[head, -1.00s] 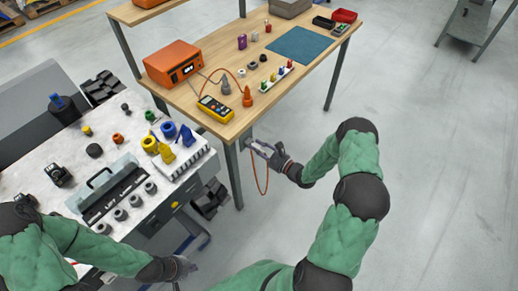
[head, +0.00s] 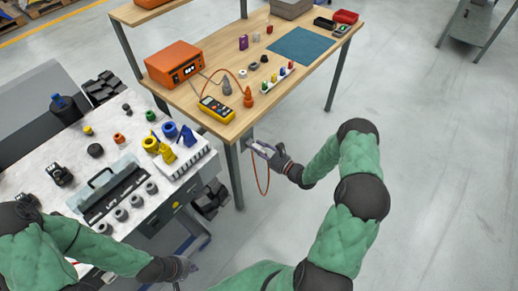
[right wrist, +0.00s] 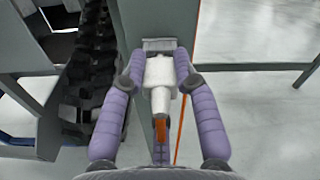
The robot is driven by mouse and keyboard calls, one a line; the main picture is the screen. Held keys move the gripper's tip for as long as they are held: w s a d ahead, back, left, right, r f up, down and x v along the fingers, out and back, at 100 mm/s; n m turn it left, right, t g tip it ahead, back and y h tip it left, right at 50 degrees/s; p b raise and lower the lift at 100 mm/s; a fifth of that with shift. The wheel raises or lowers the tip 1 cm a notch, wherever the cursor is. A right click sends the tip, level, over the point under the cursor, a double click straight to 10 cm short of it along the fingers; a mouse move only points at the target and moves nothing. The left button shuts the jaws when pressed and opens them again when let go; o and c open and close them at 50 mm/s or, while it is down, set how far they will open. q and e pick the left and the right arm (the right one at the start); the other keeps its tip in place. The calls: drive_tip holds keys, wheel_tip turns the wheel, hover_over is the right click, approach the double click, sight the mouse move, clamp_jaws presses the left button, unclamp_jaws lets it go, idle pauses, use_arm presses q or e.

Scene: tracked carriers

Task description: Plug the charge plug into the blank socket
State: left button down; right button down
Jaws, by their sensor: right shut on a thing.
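My right gripper (right wrist: 160,75) has purple-padded fingers closed on both sides of a pale grey-white plug (right wrist: 159,78). An orange cable (right wrist: 161,130) runs back from the plug. In the head view the right gripper (head: 257,148) is low beside the near table leg, with the orange cable hanging in a loop below. In the right wrist view a light grey ribbed block (right wrist: 160,44) lies at the plug's front end, before a grey post. I cannot tell whether it is the socket or part of the plug. My left gripper (head: 180,268) is low at the carrier's near edge; its fingers are unclear.
The wooden table (head: 215,118) carries an orange box, a yellow meter and small parts. The tracked carrier (head: 45,170) at left holds coloured fittings and several grey rings. Its dark track (right wrist: 92,90) stands close left of the right gripper.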

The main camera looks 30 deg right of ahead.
drive_tip(key=shift+w+a, duration=0.1)
drive_tip(key=shift+w, duration=0.15)
drive_tip(key=c, duration=0.9)
unclamp_jaws()
drive_tip(key=shift+o, duration=0.2)
drive_tip(key=v, duration=1.2)
drive_tip(key=shift+a+f, duration=0.1)
